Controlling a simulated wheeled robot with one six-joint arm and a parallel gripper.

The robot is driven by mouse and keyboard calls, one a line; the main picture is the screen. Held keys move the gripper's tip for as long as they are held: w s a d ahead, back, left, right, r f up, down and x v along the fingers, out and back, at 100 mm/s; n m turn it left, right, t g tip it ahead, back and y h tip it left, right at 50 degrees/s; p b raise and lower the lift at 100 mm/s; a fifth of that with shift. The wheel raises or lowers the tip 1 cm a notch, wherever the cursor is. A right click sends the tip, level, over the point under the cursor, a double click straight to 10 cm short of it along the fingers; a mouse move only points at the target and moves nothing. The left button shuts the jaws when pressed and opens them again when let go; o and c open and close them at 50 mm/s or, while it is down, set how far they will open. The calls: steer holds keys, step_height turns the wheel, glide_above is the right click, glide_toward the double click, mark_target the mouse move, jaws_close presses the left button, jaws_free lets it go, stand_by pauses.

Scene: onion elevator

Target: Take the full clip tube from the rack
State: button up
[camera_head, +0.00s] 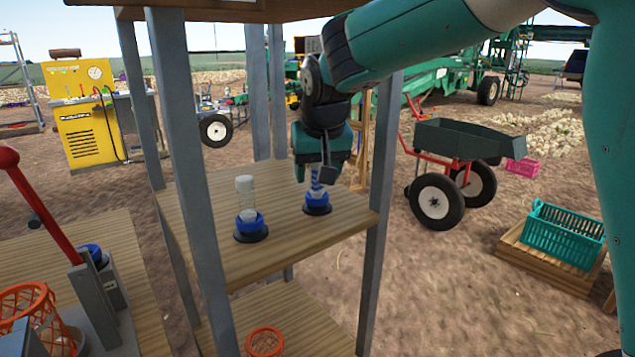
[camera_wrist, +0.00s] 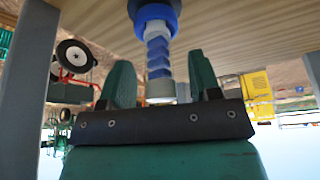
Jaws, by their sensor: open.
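The full clip tube (camera_head: 316,187), clear with blue bands inside, stands upright in a blue holder (camera_head: 317,204) on the upper wooden shelf of the rack (camera_head: 285,237). My gripper (camera_head: 321,172) is above it, pointing down and hiding the tube's upper part in the head view. In the wrist view, the tube (camera_wrist: 158,58) shows between the two spread fingers of my gripper (camera_wrist: 161,78), with a visible gap on each side. A second tube (camera_head: 245,190), clear and mostly empty-looking, stands in another blue holder (camera_head: 250,226) to the left.
Grey rack posts (camera_head: 376,215) stand close on both sides of the shelf. An orange basket (camera_head: 264,341) is on the lower shelf. A red lever (camera_head: 38,203) rises from the bench at left. A cart (camera_head: 450,140) and a teal crate (camera_head: 563,235) are at right.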

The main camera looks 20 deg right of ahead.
steer(key=shift+w+f, duration=0.15)
steer(key=shift+f, duration=0.25)
steer(key=shift+c, duration=0.2)
steer(key=c, duration=1)
steer(key=shift+o, duration=0.2)
